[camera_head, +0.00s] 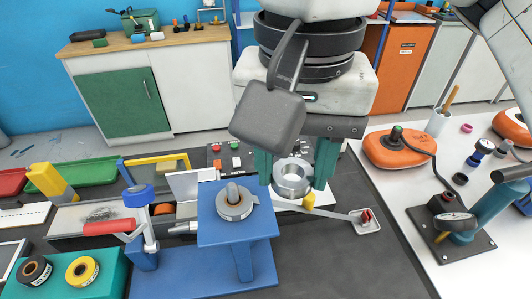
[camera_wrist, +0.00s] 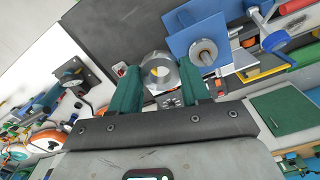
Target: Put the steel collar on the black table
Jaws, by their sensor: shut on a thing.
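The steel collar (camera_head: 291,184) is a short silver ring with a wide hole. My gripper (camera_head: 294,173) is shut on it, one green finger on each side. In the wrist view the collar (camera_wrist: 158,57) shows between the two green fingertips of the gripper (camera_wrist: 158,70). The black table (camera_head: 330,258) is the dark surface below and in front of the gripper. The collar looks held above it, near its back part, but the exact gap cannot be told.
A white table (camera_head: 400,200) with an orange case (camera_head: 400,150) is further right. The black table's front middle is clear.

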